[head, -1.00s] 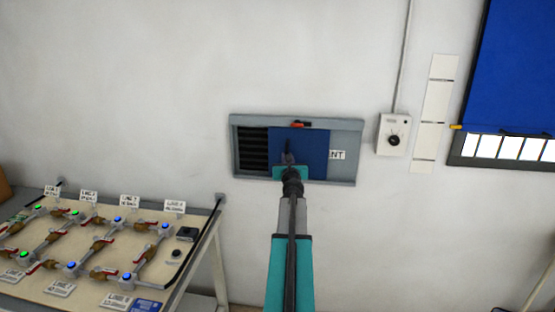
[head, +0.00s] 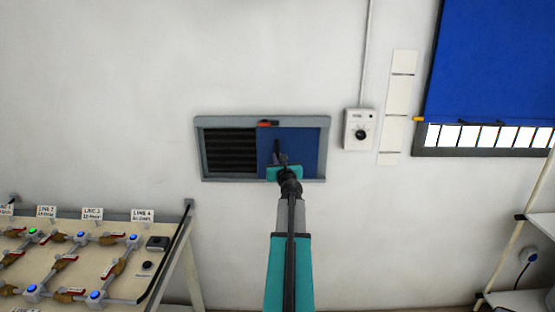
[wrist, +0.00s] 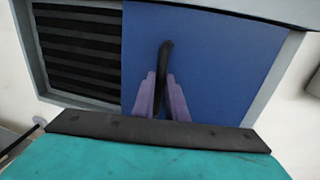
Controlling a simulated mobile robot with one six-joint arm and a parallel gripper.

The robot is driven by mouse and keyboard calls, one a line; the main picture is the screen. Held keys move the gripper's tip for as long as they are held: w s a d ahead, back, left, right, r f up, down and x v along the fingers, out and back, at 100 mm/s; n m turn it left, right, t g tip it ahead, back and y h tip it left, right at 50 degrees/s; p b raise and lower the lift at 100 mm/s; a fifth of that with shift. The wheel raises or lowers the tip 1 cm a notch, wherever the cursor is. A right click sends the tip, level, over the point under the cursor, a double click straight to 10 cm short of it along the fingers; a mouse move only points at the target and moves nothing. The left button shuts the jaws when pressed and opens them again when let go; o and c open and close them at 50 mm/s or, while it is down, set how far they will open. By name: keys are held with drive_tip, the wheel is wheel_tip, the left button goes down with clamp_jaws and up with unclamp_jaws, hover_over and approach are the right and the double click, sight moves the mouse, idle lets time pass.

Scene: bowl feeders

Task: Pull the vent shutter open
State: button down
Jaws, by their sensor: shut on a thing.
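The vent shutter (head: 303,143) is a flat blue panel in a grey wall frame (head: 200,150). It covers the right part of the opening, and dark louvres (head: 230,152) show across the left part. My gripper (head: 279,157) is at the panel's lower left area. In the wrist view the two purple fingers of my gripper (wrist: 166,98) are shut on the dark upright handle (wrist: 166,58) of the blue panel (wrist: 225,60). The handle's lower part is hidden between the fingers.
A small red-orange piece (head: 267,124) sits on the frame's top edge. A white control box with a dark knob (head: 360,131) is on the wall to the right, near a blue blind (head: 490,60). A valve bench (head: 120,255) stands lower left, and a shelf (head: 538,230) far right.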

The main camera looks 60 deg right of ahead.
drive_tip(key=shift+w+r, duration=0.1)
drive_tip(key=shift+r, duration=0.1)
drive_tip(key=c, duration=2)
unclamp_jaws()
drive_tip(key=shift+o, duration=1.2)
drive_tip(key=shift+w+f, duration=0.2)
drive_tip(key=shift+s+a, duration=0.15)
drive_tip(key=b+v, duration=0.5)
drive_tip(key=v, duration=0.8)
drive_tip(key=shift+s+a, duration=0.2)
drive_tip(key=shift+s, duration=0.05)
